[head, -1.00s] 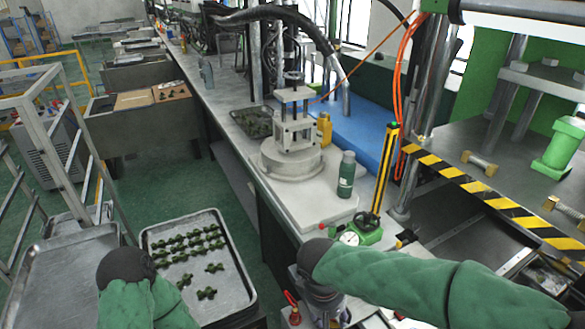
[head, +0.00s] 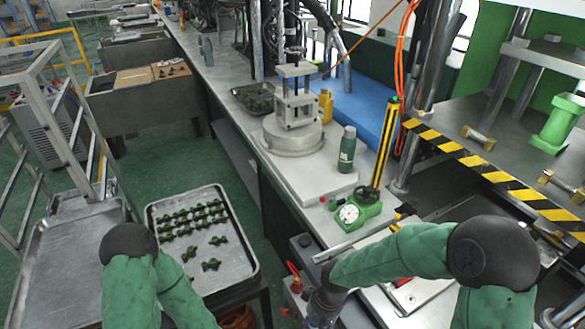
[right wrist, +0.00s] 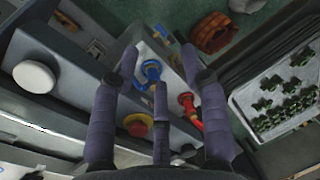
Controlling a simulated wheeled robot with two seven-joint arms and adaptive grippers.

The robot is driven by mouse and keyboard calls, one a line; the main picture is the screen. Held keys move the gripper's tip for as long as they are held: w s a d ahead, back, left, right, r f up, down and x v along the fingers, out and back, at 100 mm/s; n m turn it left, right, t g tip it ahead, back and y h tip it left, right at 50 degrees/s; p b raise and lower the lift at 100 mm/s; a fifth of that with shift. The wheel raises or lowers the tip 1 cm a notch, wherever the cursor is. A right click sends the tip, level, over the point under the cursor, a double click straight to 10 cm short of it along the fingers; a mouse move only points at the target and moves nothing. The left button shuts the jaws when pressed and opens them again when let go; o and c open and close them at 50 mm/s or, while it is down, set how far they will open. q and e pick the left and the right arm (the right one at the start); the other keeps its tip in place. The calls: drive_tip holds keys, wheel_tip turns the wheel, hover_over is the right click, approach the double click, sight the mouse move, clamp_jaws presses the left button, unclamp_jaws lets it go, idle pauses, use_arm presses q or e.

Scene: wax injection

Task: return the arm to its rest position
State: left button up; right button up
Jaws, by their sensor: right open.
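My right arm (head: 400,252) comes in from the right of the head view in a green sleeve, bent at a black elbow. Its dark wrist end (head: 325,303) points down beside the bench front; its fingertips are not clear there. In the right wrist view my right gripper (right wrist: 160,72) has its purple fingers spread, with nothing between them. It hangs above a box with a blue-handled valve (right wrist: 151,73) and a red-handled valve (right wrist: 190,104); the gap is hard to judge. My left arm (head: 135,285) is at the lower left; its gripper is out of view.
A tray of green parts (head: 254,272) stands left of my right wrist. The bench holds a round-based press (head: 292,137), a green bottle (head: 347,150) and a gauge (head: 348,214). A striped machine edge (head: 488,176) is at right. Green floor is open beyond the tray.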

drive_tip(key=s+d+f+m+y, duration=0.1)
drive_tip(key=s+d+f+m, duration=0.1)
drive_tip(key=f, duration=0.6)
drive_tip(key=s+d+f+m+t+y, duration=0.1)
drive_tip(key=s+f+m, duration=0.3)
drive_tip(key=f, duration=0.5)
drive_tip(key=shift+s+d, duration=0.4)
drive_tip(key=shift+s, duration=0.5)
drive_tip(key=shift+c, duration=0.3)
